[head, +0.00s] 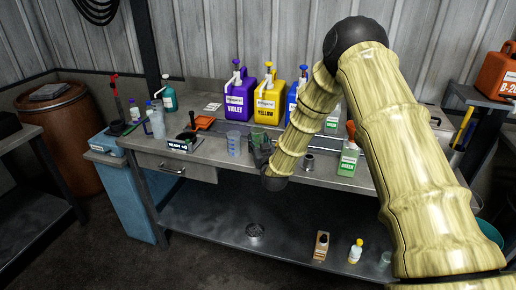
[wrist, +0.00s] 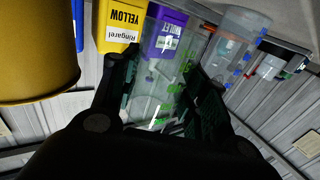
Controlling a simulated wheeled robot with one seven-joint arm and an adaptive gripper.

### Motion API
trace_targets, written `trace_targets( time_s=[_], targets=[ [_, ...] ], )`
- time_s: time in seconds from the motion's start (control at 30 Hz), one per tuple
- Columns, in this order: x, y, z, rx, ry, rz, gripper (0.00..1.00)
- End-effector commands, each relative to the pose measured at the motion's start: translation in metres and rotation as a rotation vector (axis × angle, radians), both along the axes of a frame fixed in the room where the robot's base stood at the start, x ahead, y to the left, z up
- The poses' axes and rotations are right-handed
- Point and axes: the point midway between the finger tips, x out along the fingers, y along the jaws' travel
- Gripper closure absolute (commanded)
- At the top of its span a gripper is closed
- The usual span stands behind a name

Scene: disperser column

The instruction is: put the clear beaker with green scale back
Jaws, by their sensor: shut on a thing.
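The clear beaker with green scale (wrist: 158,100) is between the two dark fingers of my gripper (wrist: 163,84) in the wrist view. Its green marks face the right finger. My gripper is shut on it. In the head view my gripper (head: 261,148) is over the bench top, in front of the yellow jug, and the held beaker cannot be made out there. Whether the beaker touches the bench is hidden.
A clear beaker with blue marks (head: 233,144) stands just left of my gripper; it also shows in the wrist view (wrist: 236,42). Violet (head: 237,104) and yellow (head: 267,104) jugs stand behind. A green-labelled bottle (head: 348,160) and a small metal cup (head: 308,162) are to the right.

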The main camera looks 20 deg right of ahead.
Motion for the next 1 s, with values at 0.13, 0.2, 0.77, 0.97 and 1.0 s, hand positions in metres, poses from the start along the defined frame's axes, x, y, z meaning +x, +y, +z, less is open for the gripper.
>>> trace_targets(
  time_s=[0.13, 0.2, 0.77, 0.97, 1.0],
  targets=[
    [0.004, 0.000, -0.011, 0.000, 0.003, 0.000, 0.78],
    [0.003, 0.000, -0.019, 0.000, 0.003, 0.000, 0.78],
    [0.004, 0.000, -0.036, 0.000, 0.000, 0.000, 0.78],
    [0.003, 0.000, -0.038, 0.000, 0.000, 0.000, 0.40],
    [0.003, 0.000, -0.038, 0.000, 0.000, 0.000, 0.34]
  ],
)
